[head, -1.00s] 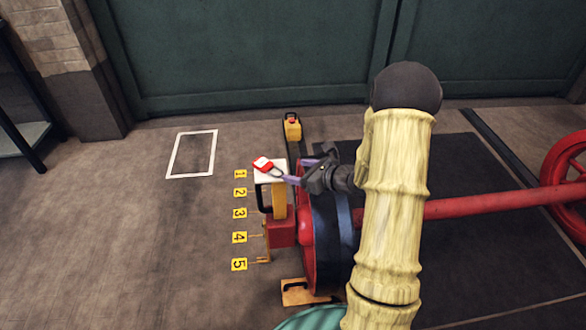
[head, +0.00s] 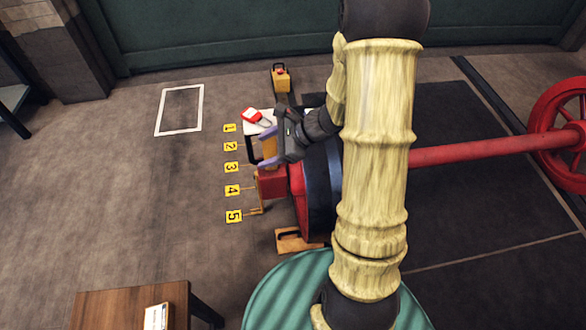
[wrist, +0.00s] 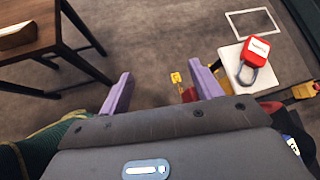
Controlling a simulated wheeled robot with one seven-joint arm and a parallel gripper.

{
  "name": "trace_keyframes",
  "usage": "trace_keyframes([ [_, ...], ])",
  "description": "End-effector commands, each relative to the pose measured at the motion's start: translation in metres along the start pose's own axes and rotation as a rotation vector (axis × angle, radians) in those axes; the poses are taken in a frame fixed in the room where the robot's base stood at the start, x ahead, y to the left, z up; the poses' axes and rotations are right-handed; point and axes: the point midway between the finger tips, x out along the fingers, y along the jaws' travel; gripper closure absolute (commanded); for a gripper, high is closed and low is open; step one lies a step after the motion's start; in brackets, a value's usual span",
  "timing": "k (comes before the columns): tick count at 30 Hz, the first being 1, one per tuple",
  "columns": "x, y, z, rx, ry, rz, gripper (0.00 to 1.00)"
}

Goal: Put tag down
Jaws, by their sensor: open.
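The tag (head: 252,115) is a red padlock-shaped piece with a white label and a grey loop. It lies on the white top (head: 268,117) of a yellow stand beside the red and black wheel. The wrist view shows the tag (wrist: 258,50) lying on the white plate (wrist: 230,60), at the right. My gripper (head: 270,146) has purple fingers and is next to the stand, on the near side of the tag and apart from it. In the wrist view my gripper (wrist: 160,76) is open with nothing between its fingers. Part of the stand is hidden behind my gripper.
Yellow number plates (head: 231,167) run along the floor left of the wheel (head: 320,190). A white floor outline (head: 158,130) lies at the back left. A wooden table (head: 120,306) stands at the front left. A red axle (head: 470,152) extends right. The left floor is clear.

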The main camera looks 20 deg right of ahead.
Motion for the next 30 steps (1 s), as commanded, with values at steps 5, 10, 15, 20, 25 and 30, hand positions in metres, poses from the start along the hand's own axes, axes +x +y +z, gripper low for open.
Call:
trace_keyframes([
  [5, -0.009, 0.049, 0.011, -0.301, 0.119, 0.195, 0.35],
  [10, -0.026, 0.083, 0.011, -0.601, 0.229, 0.357, 0.35],
  [15, -0.046, 0.103, 0.007, -0.916, 0.334, 0.494, 0.35],
  [20, -0.066, 0.11, 0.006, -1.226, 0.425, 0.602, 0.35],
  [25, -0.084, 0.109, 0.01, -1.557, 0.509, 0.69, 0.35],
  [30, -0.092, 0.105, 0.016, -1.755, 0.553, 0.733, 0.35],
])
